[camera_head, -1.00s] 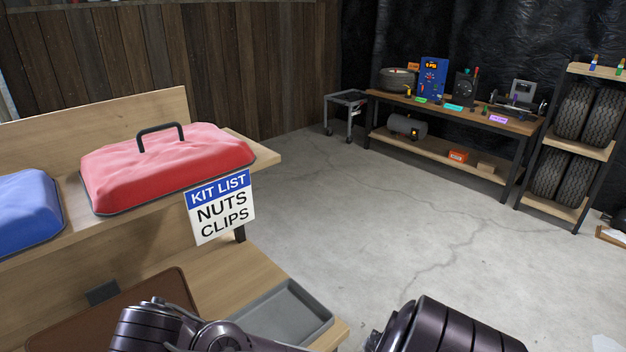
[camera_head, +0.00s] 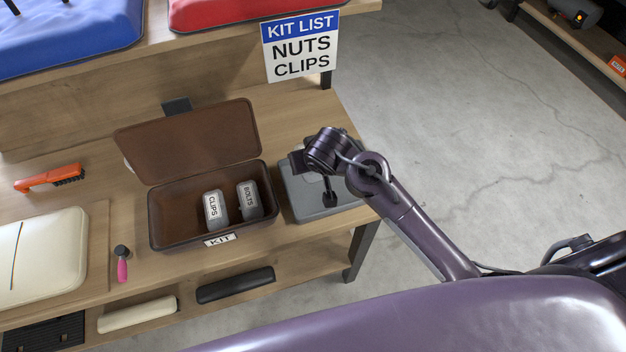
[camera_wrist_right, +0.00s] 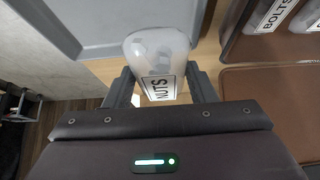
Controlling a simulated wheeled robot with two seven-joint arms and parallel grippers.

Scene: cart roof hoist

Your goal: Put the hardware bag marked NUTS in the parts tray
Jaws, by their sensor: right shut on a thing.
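The hardware bag marked NUTS (camera_wrist_right: 156,55) is a clear pouch with a white label in the right wrist view. My right gripper (camera_wrist_right: 161,86) is shut on it. The bag appears above the wooden bench, beside the grey parts tray (camera_wrist_right: 105,40); its height is hard to judge. In the head view the tray (camera_head: 292,205) stands at the bench's right end, partly hidden by my right arm. I cannot make out the bag there. My left gripper is not in view.
An open brown kit case (camera_head: 170,235) left of the tray holds bags marked CLIPS (camera_head: 213,210) and BOLTS (camera_head: 249,200). A sign (camera_head: 300,46) lists NUTS and CLIPS above. A brush (camera_head: 50,178) and cream cushion (camera_head: 40,260) lie farther left.

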